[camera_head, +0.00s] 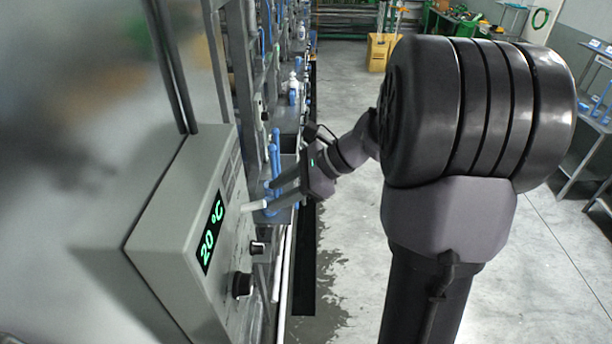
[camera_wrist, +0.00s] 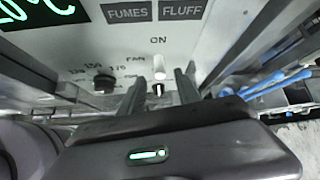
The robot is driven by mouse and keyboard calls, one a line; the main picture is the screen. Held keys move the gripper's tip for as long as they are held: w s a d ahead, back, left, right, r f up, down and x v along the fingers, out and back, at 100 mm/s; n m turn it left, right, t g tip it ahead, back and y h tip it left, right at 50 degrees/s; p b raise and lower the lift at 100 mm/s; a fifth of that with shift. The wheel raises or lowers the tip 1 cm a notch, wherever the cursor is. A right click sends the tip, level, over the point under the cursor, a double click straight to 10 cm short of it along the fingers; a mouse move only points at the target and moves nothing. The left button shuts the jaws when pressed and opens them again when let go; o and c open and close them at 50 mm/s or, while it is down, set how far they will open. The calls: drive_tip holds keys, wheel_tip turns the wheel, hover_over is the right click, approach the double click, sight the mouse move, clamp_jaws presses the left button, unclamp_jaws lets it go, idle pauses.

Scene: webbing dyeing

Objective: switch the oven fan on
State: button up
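The oven control box (camera_head: 160,215) stands at the left of the head view, with a green "20 °C" display (camera_head: 211,232). In the wrist view, the fan switch (camera_wrist: 159,67) is a small white-tipped lever on a dark base, with "FAN" to its left and "ON" above. The lever appears to point upward in the picture, but its true tilt is hard to judge. My gripper (camera_head: 268,194) is open beside the panel. Its two fingers (camera_wrist: 160,80) stand left and right of the lever with visible gaps. Lettering below the switch is hidden by my gripper.
A dark dial (camera_wrist: 103,83) with temperature marks sits left of the switch. "FUMES" (camera_wrist: 127,13) and "FLUFF" (camera_wrist: 182,9) plates are above. Metal frames and blue-handled items stand beyond the panel.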

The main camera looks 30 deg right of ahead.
drive_tip(key=v, duration=1.1)
drive_tip(key=shift+a+f, duration=0.1)
drive_tip(key=s+a+n+h, duration=0.3)
drive_tip(key=s+a+n, duration=0.3)
drive_tip(key=a+n, duration=0.45)
drive_tip(key=s+a+n+h, duration=0.2)
drive_tip(key=s+a+n, duration=0.4)
drive_tip(key=a+n, duration=0.4)
wheel_tip(320, 180, down, 40)
drive_tip(key=s+m+b, duration=0.1)
drive_tip(key=s+b, duration=0.1)
drive_tip(key=b, duration=3.5)
drive_tip(key=shift+a+g, duration=0.3)
drive_tip(key=shift+a, duration=0.15)
drive_tip(key=shift+m+b, duration=0.25)
drive_tip(key=shift+b, duration=0.05)
